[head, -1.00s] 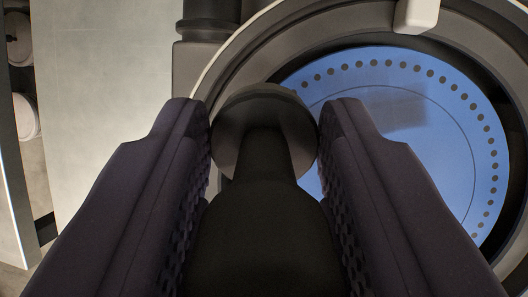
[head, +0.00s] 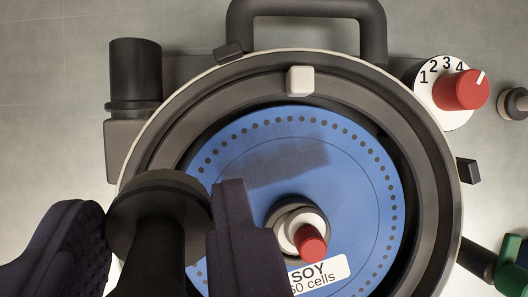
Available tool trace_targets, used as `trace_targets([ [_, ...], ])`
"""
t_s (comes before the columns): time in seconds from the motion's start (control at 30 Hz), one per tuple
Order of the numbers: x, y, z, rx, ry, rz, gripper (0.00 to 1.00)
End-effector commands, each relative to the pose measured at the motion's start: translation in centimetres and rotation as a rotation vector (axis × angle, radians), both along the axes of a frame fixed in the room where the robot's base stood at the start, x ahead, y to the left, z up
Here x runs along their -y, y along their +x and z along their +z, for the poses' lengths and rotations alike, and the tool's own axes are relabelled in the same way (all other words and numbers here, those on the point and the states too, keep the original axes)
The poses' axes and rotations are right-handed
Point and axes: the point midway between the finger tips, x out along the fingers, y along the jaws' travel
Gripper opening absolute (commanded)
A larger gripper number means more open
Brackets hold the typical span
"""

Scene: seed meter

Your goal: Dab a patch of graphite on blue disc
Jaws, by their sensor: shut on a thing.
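The blue disc (head: 345,190) lies in the round grey meter housing, ringed with small dark holes and marked "SOY" on a white label (head: 318,277). A darker grey-blue patch (head: 285,166) shows on its upper part; I cannot tell whether it is graphite or shadow. My gripper (head: 158,200) is at the lower left, shut on a black dauber (head: 160,240) with a wide round head. The head overlaps the left rim of the housing in the picture. I cannot see its working face or whether it touches anything. The gripper hides the disc's lower left.
A red-tipped hub knob (head: 310,243) rises from the disc's middle. A white block (head: 300,80) sits on the housing's upper rim. A dark handle (head: 305,8) arches at the back. A red numbered dial (head: 460,90) is at right, a green part (head: 512,265) lower right.

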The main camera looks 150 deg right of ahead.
Motion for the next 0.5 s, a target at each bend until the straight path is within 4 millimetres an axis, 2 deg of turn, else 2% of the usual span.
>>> trace_targets([
  [0.33,-0.01,0.02,-0.04,0.000,0.000,0.000,0.09],
  [0.5,-0.08,0.32,-0.96,0.000,0.000,0.000,0.09],
])
